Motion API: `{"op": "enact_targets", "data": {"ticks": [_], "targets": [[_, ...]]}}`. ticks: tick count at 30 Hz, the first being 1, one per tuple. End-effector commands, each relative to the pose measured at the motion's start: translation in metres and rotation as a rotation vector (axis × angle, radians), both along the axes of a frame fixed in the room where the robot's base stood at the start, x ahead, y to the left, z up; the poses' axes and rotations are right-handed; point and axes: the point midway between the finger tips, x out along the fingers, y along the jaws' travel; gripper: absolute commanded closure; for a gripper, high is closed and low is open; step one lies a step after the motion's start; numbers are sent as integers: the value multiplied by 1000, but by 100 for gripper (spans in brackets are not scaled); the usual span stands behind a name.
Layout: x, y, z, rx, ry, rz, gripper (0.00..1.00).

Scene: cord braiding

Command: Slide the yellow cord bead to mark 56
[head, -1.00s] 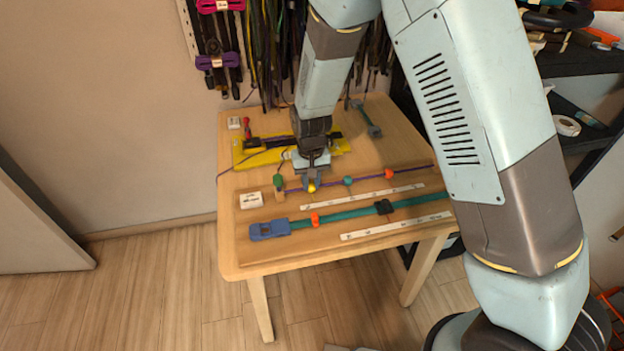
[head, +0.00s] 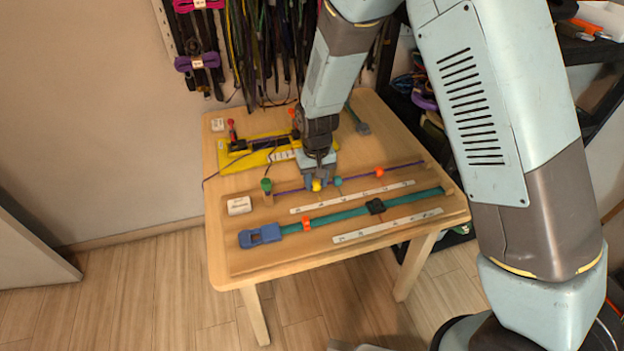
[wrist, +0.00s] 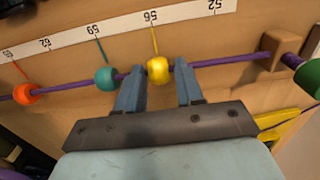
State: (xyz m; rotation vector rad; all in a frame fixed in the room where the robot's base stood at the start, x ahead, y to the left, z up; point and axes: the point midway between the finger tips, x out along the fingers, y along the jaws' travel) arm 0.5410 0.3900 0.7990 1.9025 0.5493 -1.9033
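The yellow bead (head: 316,185) is on the thin purple cord. In the wrist view the yellow bead (wrist: 158,70) lies in line with the yellow tick below the 56 label (wrist: 150,16) on the white scale (wrist: 120,30). In the head view my gripper (head: 316,180) is low over the cord. The teal bead (wrist: 106,78) is just beyond the left finger, near the 59 tick.
An orange bead (wrist: 24,94) is farther left on the cord in the wrist view. A wooden post (wrist: 271,50) and a green end ball (wrist: 309,77) are at right. In the head view, a wide teal strap (head: 340,216) with a blue buckle (head: 260,236) lies in front.

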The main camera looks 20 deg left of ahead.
Motion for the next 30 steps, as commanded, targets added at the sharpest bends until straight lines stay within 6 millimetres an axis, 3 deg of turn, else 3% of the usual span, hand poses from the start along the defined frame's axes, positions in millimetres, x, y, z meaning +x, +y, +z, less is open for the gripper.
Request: {"op": "enact_targets", "data": {"ticks": [4, 14, 20, 30], "targets": [[0, 1, 0, 0, 0, 1, 51], [0, 1, 5, 1, 0, 1, 51], [0, 2, 33, 4, -2, 2, 51], [-1, 2, 99, 4, -2, 2, 51]]}}
